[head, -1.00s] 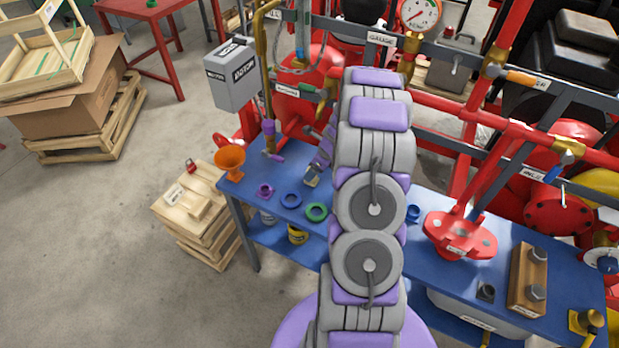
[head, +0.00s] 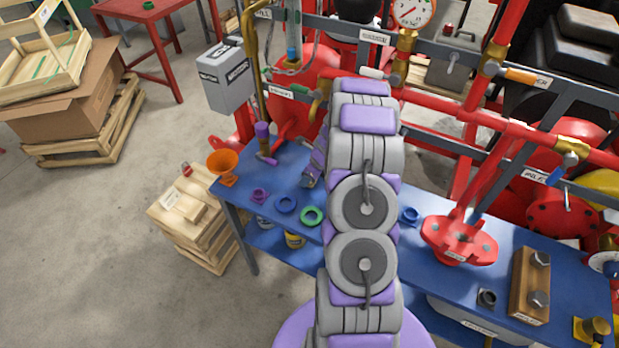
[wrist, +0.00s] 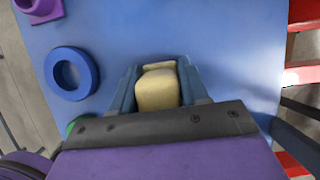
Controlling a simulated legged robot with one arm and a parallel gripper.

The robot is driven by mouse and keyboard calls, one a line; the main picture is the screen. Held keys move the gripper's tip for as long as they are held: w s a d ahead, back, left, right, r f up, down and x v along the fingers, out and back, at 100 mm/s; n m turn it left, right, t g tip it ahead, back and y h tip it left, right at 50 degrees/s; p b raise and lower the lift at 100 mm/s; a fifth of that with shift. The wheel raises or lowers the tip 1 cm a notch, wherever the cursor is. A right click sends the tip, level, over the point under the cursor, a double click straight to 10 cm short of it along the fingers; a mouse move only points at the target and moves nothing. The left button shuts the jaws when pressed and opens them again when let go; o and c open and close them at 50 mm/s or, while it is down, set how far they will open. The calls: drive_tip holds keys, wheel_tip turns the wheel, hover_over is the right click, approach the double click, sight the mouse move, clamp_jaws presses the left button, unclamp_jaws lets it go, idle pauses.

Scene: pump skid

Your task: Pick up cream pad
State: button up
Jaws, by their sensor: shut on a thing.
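The cream pad (wrist: 157,90) is a pale, rounded block in the middle of the wrist view, above the blue bench top (wrist: 215,45). My gripper (wrist: 158,84) is shut on it, with one dark finger along each side. A second, smaller cream face shows at the pad's far end. I cannot tell whether the pad touches the bench. In the head view my gripper (head: 309,180) is partly hidden behind my arm, low at the bench's left part, and the pad is not visible there.
A red flange (head: 459,241) stands right of my arm. Red pipes and a grey rail (head: 460,75) run behind.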

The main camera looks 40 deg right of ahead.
drive_tip(key=shift+a, duration=0.5)
drive_tip(key=shift+c, duration=1.4)
drive_tip(key=shift+a+r, duration=0.1)
drive_tip(key=shift+a, duration=0.4)
drive_tip(key=shift+c, duration=0.5)
drive_tip(key=shift+d+r, duration=0.45)
drive_tip(key=shift+d, duration=0.15)
wheel_tip(320, 180, up, 3)
drive_tip(key=shift+a+f+p, duration=0.1)
drive_tip(key=shift+p, duration=0.65)
drive_tip(key=s+a, duration=0.3)
drive_tip(key=a, duration=0.5)
drive_tip(key=s+a, duration=0.4)
drive_tip(key=a, duration=0.5)
drive_tip(key=shift+p, duration=0.4)
drive_tip(key=shift+f, duration=0.15)
drive_tip(key=o, duration=0.4)
drive_tip(key=shift+d, duration=0.1)
drive_tip(key=shift+c, duration=1.4)
drive_tip(key=shift+w+d, duration=0.1)
drive_tip(key=shift+w, duration=0.05)
